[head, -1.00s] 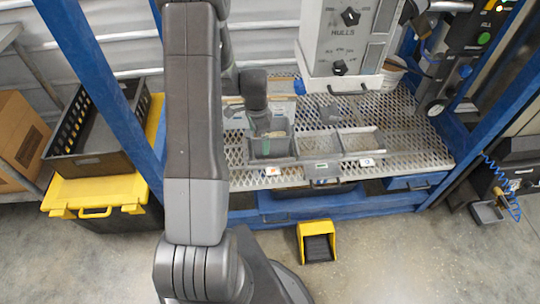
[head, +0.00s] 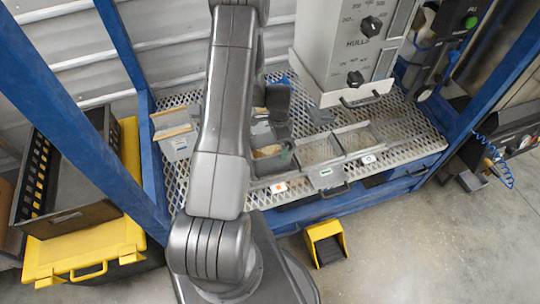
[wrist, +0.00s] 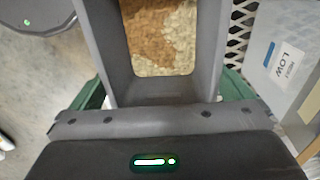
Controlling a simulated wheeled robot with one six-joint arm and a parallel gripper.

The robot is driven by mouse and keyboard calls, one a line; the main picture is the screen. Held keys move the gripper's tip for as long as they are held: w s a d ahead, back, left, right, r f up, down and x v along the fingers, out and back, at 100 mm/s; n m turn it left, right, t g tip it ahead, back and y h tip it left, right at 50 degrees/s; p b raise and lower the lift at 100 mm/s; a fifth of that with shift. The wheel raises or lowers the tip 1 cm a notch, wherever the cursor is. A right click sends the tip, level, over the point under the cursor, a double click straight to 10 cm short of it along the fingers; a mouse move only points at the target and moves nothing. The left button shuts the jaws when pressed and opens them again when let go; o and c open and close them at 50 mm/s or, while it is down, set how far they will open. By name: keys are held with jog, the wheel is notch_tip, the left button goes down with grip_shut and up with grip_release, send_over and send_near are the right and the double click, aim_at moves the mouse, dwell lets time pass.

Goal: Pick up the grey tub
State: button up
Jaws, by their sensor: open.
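In the wrist view, a grey tub (wrist: 165,90) with brown and pale loose material in it lies right under my gripper (wrist: 163,100). The green fingers are spread, one on each side of the tub's near end. I cannot tell whether they touch its walls. In the head view, the same tub seems to be the one (head: 272,168) at the left end of a row on the mesh shelf, partly hidden by my arm. My gripper (head: 277,142) points down over it, with its fingertips hard to make out.
Two more grey bins (head: 319,150) stand to the right on the mesh shelf (head: 415,130). Another grey container (head: 178,146) stands to the left, behind my arm. A grey hopper box (head: 345,60) hangs above. Blue posts (head: 85,140) frame the shelf. A yellow pedal (head: 326,243) is on the floor.

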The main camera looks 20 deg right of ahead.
jog(key=shift+f, duration=0.7)
jog(key=shift+c, duration=0.2)
jog(key=c, duration=1)
jog(key=shift+r, duration=0.15)
notch_tip(320, 180, up, 7)
jog(key=s+a+b, duration=0.2)
jog(key=s+a, duration=0.2)
jog(key=s, duration=0.5)
jog(key=s+a+b, duration=0.1)
jog(key=s+a, duration=0.3)
jog(key=s, duration=0.5)
jog(key=shift+s+b, duration=0.25)
jog(key=shift+b, duration=0.15)
